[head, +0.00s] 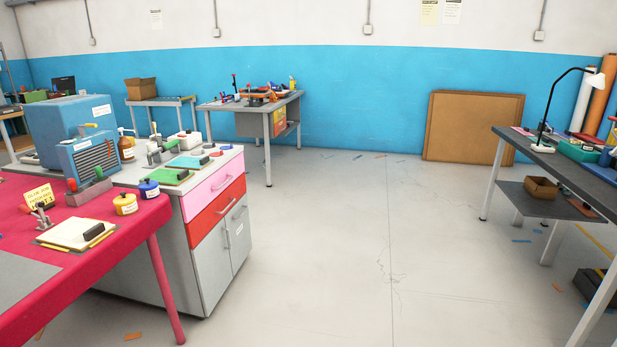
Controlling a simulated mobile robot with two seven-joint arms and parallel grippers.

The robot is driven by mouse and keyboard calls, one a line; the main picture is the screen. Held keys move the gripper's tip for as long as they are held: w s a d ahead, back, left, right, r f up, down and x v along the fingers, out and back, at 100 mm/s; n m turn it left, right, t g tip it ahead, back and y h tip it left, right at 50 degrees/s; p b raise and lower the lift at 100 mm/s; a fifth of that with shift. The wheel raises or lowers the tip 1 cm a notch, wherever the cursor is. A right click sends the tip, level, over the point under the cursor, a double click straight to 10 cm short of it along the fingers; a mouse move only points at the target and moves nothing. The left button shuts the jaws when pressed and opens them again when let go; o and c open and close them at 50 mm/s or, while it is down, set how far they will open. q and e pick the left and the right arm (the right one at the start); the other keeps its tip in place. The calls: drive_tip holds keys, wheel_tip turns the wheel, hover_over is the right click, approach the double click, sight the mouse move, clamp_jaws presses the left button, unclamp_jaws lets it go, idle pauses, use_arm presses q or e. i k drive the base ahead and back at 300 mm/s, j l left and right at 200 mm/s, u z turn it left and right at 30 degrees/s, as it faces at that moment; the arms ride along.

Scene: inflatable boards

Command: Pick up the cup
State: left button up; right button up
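I cannot make out a clear cup in the head view. I cannot tell whether either is the cup. Neither of my grippers is in view.
A grey cabinet (215,260) with pink and red drawers stands behind the red table. A workbench (270,103) stands at the back wall. A dark table (580,177) with a lamp (544,147) is at the right. The middle floor is mostly clear, with small scraps.

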sight(152, 148)
drive_tip(key=i+z, duration=0.2)
drive_tip(key=i, duration=1.25)
drive_tip(key=i+u, duration=0.3)
drive_tip(key=i, duration=0.45)
drive_tip(key=i+u, duration=0.35)
drive_tip(key=i, duration=0.35)
drive_tip(key=i+z, duration=0.15)
drive_tip(key=i, duration=0.6)
drive_tip(key=i+j+z, duration=0.15)
drive_tip(key=i, duration=0.6)
drive_tip(key=i+l, duration=0.1)
drive_tip(key=i, duration=0.65)
drive_tip(key=i+u, duration=0.15)
drive_tip(key=i, duration=0.6)
drive_tip(key=i+j+u, duration=0.1)
drive_tip(key=i+u, duration=0.5)
drive_tip(key=u, duration=0.2)
drive_tip(key=i+u, duration=0.4)
drive_tip(key=i+l+u, duration=0.15)
drive_tip(key=u, duration=0.25)
drive_tip(key=i, duration=0.05)
